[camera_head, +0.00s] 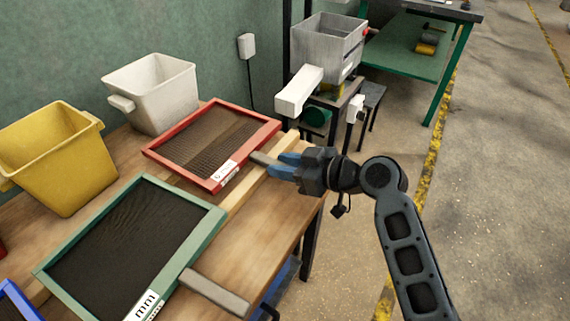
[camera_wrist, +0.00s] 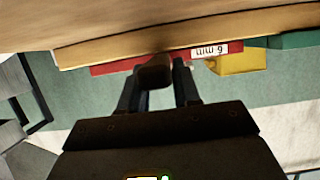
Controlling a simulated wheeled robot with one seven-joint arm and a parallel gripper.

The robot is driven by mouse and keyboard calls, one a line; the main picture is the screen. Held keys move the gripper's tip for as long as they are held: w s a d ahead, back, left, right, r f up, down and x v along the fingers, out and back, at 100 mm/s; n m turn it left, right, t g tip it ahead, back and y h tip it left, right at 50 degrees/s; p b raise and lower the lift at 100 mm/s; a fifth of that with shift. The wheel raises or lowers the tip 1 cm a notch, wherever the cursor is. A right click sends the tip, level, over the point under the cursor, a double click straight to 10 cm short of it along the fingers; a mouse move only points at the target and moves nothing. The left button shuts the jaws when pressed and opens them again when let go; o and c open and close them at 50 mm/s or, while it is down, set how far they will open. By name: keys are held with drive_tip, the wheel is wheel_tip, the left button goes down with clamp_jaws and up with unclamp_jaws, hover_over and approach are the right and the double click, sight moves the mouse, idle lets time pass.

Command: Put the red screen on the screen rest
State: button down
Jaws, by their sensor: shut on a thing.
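The red screen (camera_head: 215,143) is a red frame with dark mesh and a white label on its near side. It lies roughly flat at the far part of the wooden bench. My gripper (camera_head: 278,164) is at its right side, with blue fingers closed around its grey handle (camera_head: 260,158). In the wrist view the dark handle end (camera_wrist: 155,72) sits between the fingers, and the red frame (camera_wrist: 115,66) shows behind it. A pale wooden rail (camera_head: 243,189) runs along the bench beside the screen. I cannot tell whether this rail is the screen rest or whether the screen touches it.
A green screen (camera_head: 212,219) with a grey handle lies nearer on the bench. A yellow bin (camera_head: 65,160) and a white bin (camera_head: 160,92) stand along the wall. A grey hopper (camera_head: 325,48) with a white chute (camera_head: 299,90) stands beyond the bench. Floor to the right is open.

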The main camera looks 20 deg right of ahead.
drive_tip(key=shift+f, duration=0.15)
drive_tip(key=c, duration=0.8)
unclamp_jaws()
drive_tip(key=v, duration=1.2)
drive_tip(key=shift+b, duration=0.45)
